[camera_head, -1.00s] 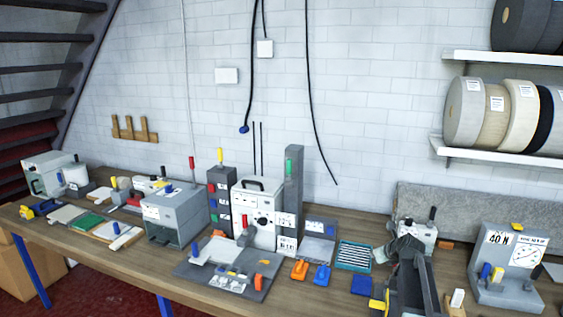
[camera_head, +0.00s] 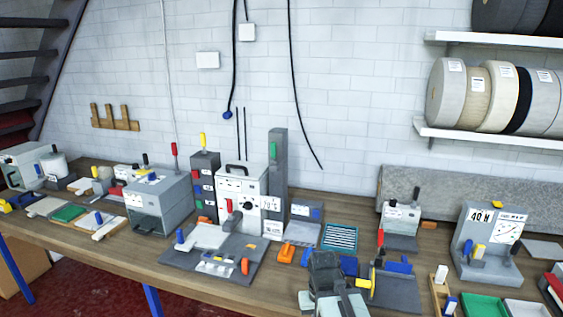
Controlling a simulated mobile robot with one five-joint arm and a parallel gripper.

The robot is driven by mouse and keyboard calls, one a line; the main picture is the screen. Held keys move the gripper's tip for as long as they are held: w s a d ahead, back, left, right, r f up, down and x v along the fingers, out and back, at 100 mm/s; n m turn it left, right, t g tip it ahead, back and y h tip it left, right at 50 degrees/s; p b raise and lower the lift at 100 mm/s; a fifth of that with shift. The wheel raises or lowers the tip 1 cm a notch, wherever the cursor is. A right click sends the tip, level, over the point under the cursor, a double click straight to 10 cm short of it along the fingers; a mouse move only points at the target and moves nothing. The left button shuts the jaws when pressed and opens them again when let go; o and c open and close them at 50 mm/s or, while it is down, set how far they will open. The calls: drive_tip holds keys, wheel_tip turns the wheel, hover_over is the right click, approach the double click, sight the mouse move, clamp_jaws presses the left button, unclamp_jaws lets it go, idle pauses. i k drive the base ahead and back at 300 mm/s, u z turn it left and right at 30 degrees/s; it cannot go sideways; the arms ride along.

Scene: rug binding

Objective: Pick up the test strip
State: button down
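I cannot single out the test strip with certainty. A shallow grey tray (camera_head: 232,270) on the front middle of the bench holds small pale pieces, too small to identify. A pale bar with a blue knob (camera_head: 105,231) lies further left. My arm, with my gripper (camera_head: 335,292), reaches in at the bottom centre, just right of the orange block. The fingertips are not clear, so I cannot tell whether they are open or hold anything. My arm hides part of the bench front.
Right of my arm stands a grey fixture (camera_head: 397,288) with a yellow knob. A 40 N gauge stand (camera_head: 488,243) and a green tray (camera_head: 483,307) are further right. A white tester (camera_head: 240,200) and a grey box (camera_head: 158,203) stand behind. Little bench is clear.

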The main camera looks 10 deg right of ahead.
sight(479, 252)
drive_tip(key=z, duration=1.4)
